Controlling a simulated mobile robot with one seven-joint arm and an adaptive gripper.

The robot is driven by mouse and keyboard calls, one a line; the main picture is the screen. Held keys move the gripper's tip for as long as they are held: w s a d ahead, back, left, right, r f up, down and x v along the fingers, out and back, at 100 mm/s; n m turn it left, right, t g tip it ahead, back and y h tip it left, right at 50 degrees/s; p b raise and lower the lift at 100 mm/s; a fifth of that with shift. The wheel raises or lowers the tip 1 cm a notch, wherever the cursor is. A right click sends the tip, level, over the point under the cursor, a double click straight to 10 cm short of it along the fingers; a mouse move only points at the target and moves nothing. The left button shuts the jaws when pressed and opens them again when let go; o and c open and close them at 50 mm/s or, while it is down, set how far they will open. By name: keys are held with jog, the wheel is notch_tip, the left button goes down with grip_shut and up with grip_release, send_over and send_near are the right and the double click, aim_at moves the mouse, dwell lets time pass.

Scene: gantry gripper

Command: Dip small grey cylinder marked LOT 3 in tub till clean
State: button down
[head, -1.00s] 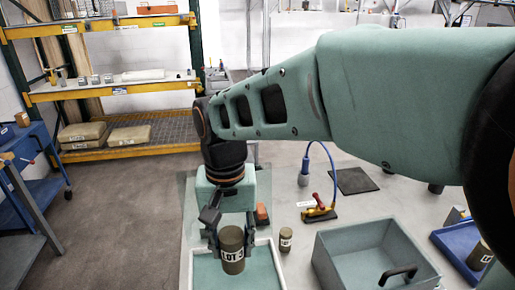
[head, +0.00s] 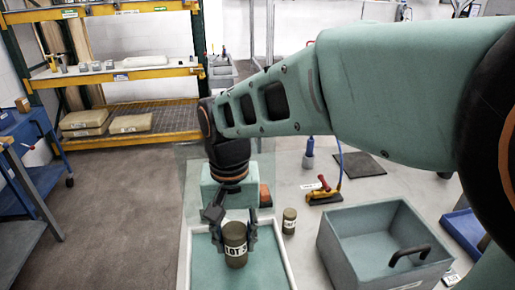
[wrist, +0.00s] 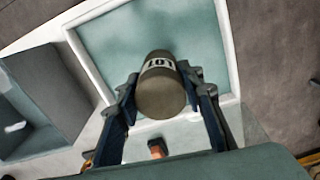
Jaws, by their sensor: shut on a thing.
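My gripper (head: 232,232) is shut on a dark brownish-grey cylinder (head: 235,240) with a white band reading LOT; the number is not clear. The cylinder is upright between the two fingers, which also show in the wrist view (wrist: 163,95). It is over the white-rimmed tub (head: 286,262) of teal liquid, inside the rim as seen from the head. I cannot tell whether its lower end touches the liquid. A smaller brownish cylinder (head: 289,221) with a white label stands on the table just right of the tub, its label too small to read.
A grey-green open bin (head: 340,255) with a black handle stands right of the tub. A red and yellow tool (head: 324,194) with a blue hose, an orange block (head: 265,195) and a dark mat (head: 360,165) lie farther back. A blue tray (head: 462,235) is at far right.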

jog(key=shift+f+b, duration=3.35)
jog(key=shift+f, duration=1.5)
jog(key=shift+r, duration=0.2)
jog(key=shift+r+p, duration=0.25)
jog(key=shift+p, duration=0.15)
jog(key=shift+f, duration=0.15)
jog(key=shift+f+b, duration=0.3)
jog(key=shift+r, duration=0.2)
jog(key=shift+r+p, duration=0.25)
jog(key=shift+p, duration=0.15)
